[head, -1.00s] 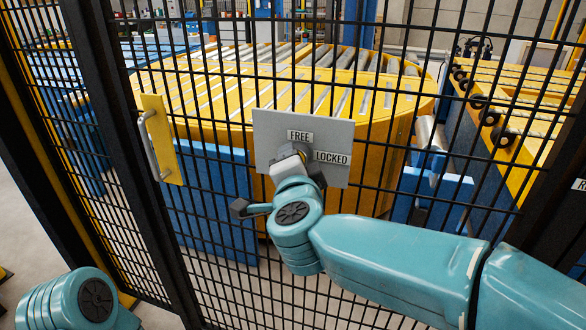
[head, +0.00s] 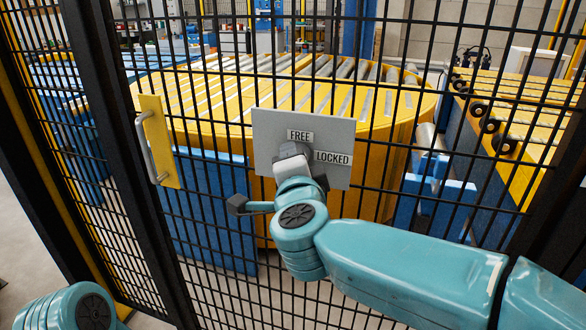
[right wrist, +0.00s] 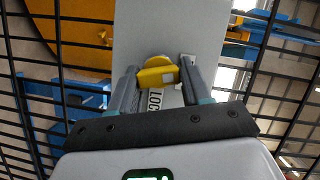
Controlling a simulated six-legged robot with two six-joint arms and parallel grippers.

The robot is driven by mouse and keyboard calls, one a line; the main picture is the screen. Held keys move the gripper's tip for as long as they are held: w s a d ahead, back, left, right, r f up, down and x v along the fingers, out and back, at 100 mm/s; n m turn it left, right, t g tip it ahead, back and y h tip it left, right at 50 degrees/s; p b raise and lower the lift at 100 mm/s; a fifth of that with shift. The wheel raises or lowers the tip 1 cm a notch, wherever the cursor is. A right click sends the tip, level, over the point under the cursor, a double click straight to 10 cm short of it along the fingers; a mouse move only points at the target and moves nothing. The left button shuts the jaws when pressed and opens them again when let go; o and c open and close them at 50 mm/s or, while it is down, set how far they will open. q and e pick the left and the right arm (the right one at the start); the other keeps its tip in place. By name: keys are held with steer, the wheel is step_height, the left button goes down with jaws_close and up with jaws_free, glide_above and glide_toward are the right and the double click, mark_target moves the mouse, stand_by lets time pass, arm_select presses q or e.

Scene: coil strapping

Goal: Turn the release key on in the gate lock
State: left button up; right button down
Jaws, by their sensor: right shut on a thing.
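The lock plate (head: 268,128) is a grey panel on the mesh gate, with a FREE label (head: 299,136) at its top and a LOCKED label (head: 333,157) at its right. My right gripper (head: 292,150) is in front of the plate and covers the key in the head view. In the right wrist view, the yellow release key (right wrist: 158,76) sits between the two grey fingers of the right gripper (right wrist: 160,84), which are shut on it. Part of the LOCKED label (right wrist: 155,100) shows beside the key. I cannot tell which label the key points to. My left gripper is out of view.
Black wire mesh (head: 225,225) fills the gate around the plate. A yellow handle plate (head: 160,142) with a grey bar stands to the left. Behind the mesh are a yellow round roller table (head: 190,105) and blue panels (head: 215,195).

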steer(key=shift+w+d+r, duration=0.1)
steer(key=shift+d, duration=0.15)
steer(key=shift+w+r, duration=0.1)
steer(key=c, duration=0.7)
jaws_free()
steer(key=shift+o, duration=1.4)
steer(key=shift+f, duration=0.4)
